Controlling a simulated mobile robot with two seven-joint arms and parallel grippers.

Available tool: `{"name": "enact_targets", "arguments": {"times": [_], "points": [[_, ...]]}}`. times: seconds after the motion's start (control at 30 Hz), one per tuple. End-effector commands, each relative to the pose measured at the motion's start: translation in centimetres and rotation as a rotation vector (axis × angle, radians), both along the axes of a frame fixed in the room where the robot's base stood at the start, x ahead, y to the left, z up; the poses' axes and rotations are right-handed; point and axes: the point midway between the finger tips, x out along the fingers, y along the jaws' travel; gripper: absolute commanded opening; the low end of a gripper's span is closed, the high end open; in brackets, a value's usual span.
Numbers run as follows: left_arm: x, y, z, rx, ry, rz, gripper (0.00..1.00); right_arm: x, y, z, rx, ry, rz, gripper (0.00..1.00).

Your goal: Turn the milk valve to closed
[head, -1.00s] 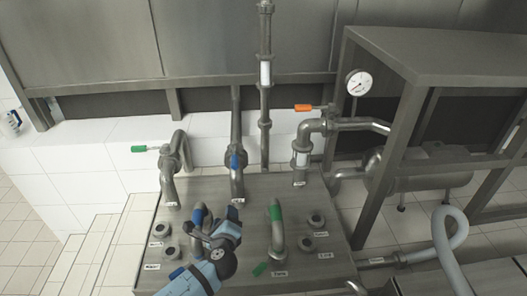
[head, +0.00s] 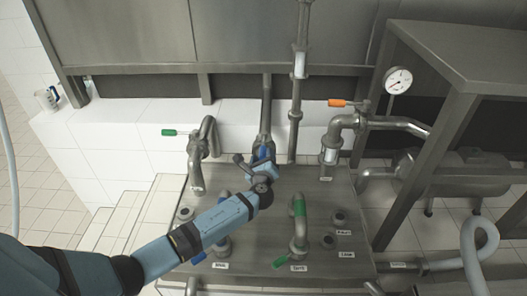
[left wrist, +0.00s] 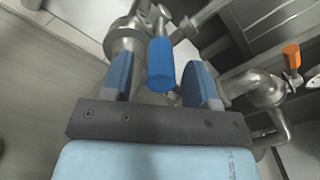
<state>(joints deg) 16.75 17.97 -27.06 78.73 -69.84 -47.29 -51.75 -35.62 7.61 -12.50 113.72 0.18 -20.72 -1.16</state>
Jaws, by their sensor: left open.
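A blue valve handle (left wrist: 160,66) sticks out toward the camera from a steel pipe valve in the left wrist view. In the head view the blue handle (head: 264,151) is on the middle vertical pipe, partly hidden by my gripper. My left gripper (head: 253,164) is open, with one blue finger on either side of the handle. I cannot tell whether either finger touches it. The pipe labels are too small to read, so I cannot tell by name which valve is the milk one. My right gripper is not in view.
A valve with a green handle (head: 175,133) is to the left and one with an orange handle (head: 340,103) to the right. A pressure gauge (head: 398,80) stands at the right.

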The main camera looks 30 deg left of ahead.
Motion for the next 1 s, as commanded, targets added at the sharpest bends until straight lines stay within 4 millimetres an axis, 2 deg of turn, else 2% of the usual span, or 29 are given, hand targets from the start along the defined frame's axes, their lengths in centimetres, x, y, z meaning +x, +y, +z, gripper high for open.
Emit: {"name": "enact_targets", "arguments": {"times": [0.2, 0.53, 0.57, 0.77, 0.8, 1.0], "points": [[2.0, 0.9, 0.0, 0.000, 0.001, -0.001, 0.54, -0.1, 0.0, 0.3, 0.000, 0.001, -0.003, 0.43], [2.3, 1.1, -0.1, -0.001, 0.000, -0.001, 0.54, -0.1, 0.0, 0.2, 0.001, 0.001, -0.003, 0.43], [2.3, 1.1, -0.1, -0.001, 0.000, -0.001, 0.49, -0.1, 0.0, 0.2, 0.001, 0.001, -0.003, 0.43], [2.3, 1.1, -0.1, -0.001, 0.000, -0.001, 0.03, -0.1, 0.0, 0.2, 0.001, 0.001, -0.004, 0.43], [2.3, 1.1, -0.1, -0.001, 0.000, -0.001, 0.00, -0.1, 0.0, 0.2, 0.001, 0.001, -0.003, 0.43], [2.4, 1.1, -0.1, -0.001, 0.000, -0.004, 0.00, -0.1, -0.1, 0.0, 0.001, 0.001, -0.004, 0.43]]}}
